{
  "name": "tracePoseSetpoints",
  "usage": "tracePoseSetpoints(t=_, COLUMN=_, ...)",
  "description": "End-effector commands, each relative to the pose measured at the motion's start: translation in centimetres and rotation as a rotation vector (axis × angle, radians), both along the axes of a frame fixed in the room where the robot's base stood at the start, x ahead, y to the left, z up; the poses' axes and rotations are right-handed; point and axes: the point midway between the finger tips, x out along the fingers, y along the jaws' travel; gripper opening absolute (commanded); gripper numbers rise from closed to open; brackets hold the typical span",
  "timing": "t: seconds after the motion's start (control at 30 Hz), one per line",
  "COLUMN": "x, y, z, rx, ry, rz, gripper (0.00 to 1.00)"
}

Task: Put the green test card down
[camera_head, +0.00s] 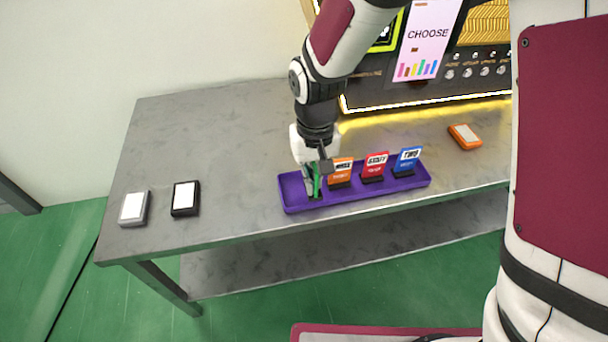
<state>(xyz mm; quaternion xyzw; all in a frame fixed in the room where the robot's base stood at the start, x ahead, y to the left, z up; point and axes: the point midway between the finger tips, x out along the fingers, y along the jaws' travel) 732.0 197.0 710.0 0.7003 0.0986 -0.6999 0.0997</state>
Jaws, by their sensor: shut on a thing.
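The green test card (317,184) is upright, seen nearly edge-on, at the left part of the purple tray (292,206). My gripper (313,180) points down over that part of the tray and is shut on the green card. The card's lower end is at the tray; I cannot tell whether it sits in a slot. To its right in the tray stand an orange card (342,173), a red card (375,168) and a blue card (407,162), each upright. The fingers hide part of the green card.
The grey table (230,145) also holds a grey-framed box (134,208) and a black-framed box (185,198) at left, and an orange box (464,137) at right. A vending machine (440,75) with a CHOOSE sign stands behind. The table left of the tray is mostly clear.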

Motion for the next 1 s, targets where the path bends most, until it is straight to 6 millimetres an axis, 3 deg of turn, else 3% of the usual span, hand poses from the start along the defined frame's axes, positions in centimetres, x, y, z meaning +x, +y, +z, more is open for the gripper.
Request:
tracePoseSetpoints(t=0.1, x=1.6, y=1.2, z=-0.3, rx=0.0, ry=0.0, rz=-0.001, gripper=0.0)
tracePoseSetpoints(t=0.4, x=3.2, y=2.4, z=-0.5, rx=0.0, ry=0.0, rz=-0.001, gripper=0.0)
tracePoseSetpoints(t=0.6, x=3.0, y=2.3, z=-3.7, rx=-0.002, ry=0.003, rz=-0.001, gripper=0.0)
tracePoseSetpoints(t=1.0, x=3.0, y=2.2, z=-4.2, rx=0.0, ry=0.001, rz=-0.001, gripper=0.0)
